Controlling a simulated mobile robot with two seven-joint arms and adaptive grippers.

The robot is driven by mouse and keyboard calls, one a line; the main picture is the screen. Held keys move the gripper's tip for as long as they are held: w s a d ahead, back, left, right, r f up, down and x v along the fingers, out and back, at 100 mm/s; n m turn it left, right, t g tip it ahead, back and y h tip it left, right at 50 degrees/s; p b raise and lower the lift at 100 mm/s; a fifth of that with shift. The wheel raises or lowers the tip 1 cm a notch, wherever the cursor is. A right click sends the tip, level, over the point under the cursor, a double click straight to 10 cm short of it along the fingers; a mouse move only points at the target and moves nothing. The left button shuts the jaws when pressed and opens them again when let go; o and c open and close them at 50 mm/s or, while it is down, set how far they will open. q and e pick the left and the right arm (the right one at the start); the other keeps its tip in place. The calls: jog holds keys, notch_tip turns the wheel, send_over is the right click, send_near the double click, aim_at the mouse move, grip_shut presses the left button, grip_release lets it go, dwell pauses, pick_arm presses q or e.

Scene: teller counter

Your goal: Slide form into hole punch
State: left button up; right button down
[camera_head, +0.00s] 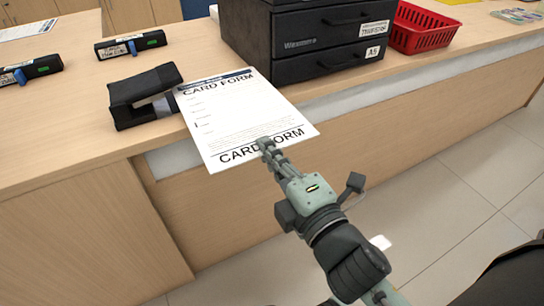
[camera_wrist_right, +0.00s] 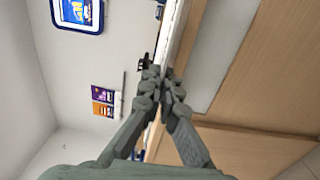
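The white card form (camera_head: 235,118) extends past the counter's front edge, its near part hanging over open space. My right gripper (camera_head: 265,146) is at the form's near edge, its fingers shut on it. The right wrist view shows the fingertips (camera_wrist_right: 163,84) together at the thin sheet, seen edge-on. The black hole punch (camera_head: 140,97) stands on the counter just left of the form. The form's upper left corner is close beside the punch's open side; whether it is inside the slot I cannot tell. My left gripper is not in view.
A black drawer unit (camera_head: 318,45) stands just right of the form on the counter (camera_head: 60,125). A red basket (camera_head: 420,28) is farther right. Two black stampers (camera_head: 130,44) (camera_head: 30,70) lie at the left. Counter left of the punch is free.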

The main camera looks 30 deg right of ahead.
jog(key=w, duration=0.1)
jog(key=w+f, duration=0.1)
jog(key=w, duration=0.2)
jog(key=w+f, duration=0.1)
jog(key=w, duration=0.2)
jog(key=shift+w+a+f+b, duration=0.1)
jog(key=shift+w+f+b, duration=0.2)
jog(key=shift+w+b, duration=0.1)
jog(key=shift+w+f, duration=0.1)
jog(key=shift+w, duration=1.15)
jog(key=shift+w+a+f, duration=0.1)
jog(key=shift+w, duration=2)
jog(key=shift+w+a+f, duration=0.1)
jog(key=shift+a, duration=1.45)
jog(key=shift+a+f, duration=0.1)
jog(key=shift+a, duration=0.7)
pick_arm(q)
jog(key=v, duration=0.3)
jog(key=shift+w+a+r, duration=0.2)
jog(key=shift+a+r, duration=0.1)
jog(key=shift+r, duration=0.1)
pick_arm(e)
jog(key=shift+f, duration=0.3)
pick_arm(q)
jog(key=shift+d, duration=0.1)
pick_arm(e)
jog(key=c, duration=1.6)
grip_release()
jog(key=shift+c, duration=0.2)
